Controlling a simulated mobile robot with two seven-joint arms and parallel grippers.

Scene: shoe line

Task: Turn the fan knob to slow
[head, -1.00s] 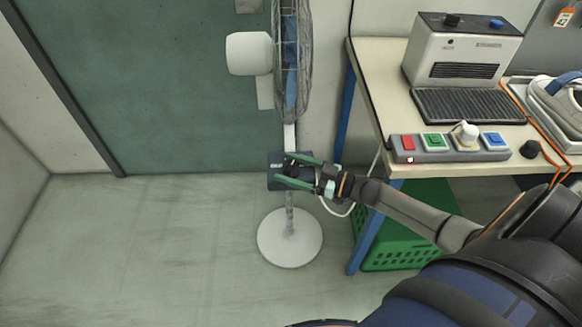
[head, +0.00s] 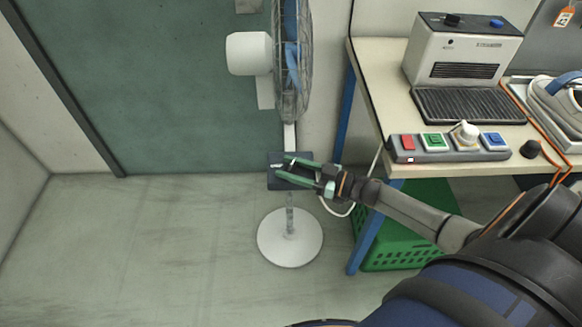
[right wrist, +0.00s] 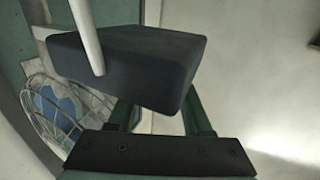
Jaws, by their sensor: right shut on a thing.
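The standing fan (head: 291,75) stands in front of the teal door, with a round white base. Its dark control box (head: 275,181) sits on the pole below the fan head. My right gripper (head: 282,165) reaches in from the right, its green fingers at the front of the box. It is shut on the fan knob, which is mostly hidden between the fingers. The knob's pointer cannot be read. My left gripper is out of view.
A workbench (head: 380,85) stands to the right, with a grey heater-like machine (head: 462,50) and a button strip (head: 450,155) on it. A green crate (head: 405,240) is under it. A white cable (head: 335,208) hangs near my right wrist. The floor at left is clear.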

